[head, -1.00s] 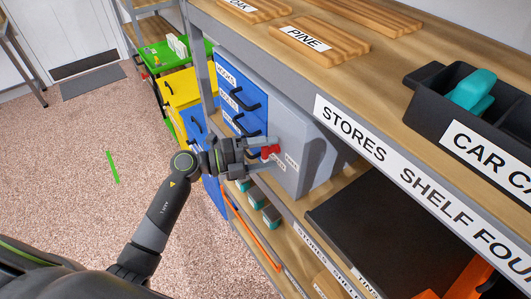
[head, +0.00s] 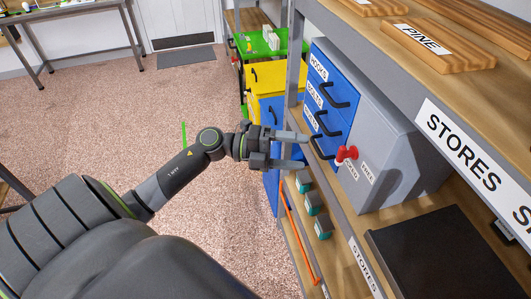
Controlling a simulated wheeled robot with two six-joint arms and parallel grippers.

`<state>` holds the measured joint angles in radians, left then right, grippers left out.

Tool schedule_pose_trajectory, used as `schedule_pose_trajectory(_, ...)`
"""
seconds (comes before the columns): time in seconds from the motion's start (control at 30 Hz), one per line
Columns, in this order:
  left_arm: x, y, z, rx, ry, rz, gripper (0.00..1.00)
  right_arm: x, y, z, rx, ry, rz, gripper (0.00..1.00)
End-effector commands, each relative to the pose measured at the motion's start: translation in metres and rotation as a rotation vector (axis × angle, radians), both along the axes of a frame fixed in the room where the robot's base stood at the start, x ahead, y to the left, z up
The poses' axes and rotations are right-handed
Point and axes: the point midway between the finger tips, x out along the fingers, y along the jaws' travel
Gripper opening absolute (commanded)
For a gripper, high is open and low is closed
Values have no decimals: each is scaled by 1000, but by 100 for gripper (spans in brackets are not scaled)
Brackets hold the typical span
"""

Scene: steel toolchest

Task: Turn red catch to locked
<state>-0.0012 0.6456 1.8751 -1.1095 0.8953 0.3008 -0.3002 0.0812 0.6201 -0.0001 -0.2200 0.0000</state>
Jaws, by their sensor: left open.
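The red catch (head: 347,153) is on the grey side of the steel chest (head: 385,140), right of the blue drawer fronts. Two small white labels sit just below and right of it, and their words are too small to read surely. I cannot tell which label the catch points to. My left gripper (head: 305,151) is open and empty. Its two fingers point right toward the catch, with a visible gap between fingertips and catch. My right gripper is not in view.
Blue drawers (head: 322,106) with black handles are close beyond the fingertips. The grey shelf post (head: 296,60) stands near the gripper. Below are several teal-and-grey items (head: 313,203) and an orange bar (head: 300,232).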

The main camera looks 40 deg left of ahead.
Motion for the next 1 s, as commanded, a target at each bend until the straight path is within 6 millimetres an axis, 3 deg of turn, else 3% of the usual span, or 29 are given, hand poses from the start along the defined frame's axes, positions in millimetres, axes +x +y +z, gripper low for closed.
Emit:
schedule_pose_trajectory(0.4, -27, 47, -2, 4, 3, 0, 73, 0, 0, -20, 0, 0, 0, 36)
schedule_pose_trajectory(1.0, -32, 57, 0, 0, 1, 0, 73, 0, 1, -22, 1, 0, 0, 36)
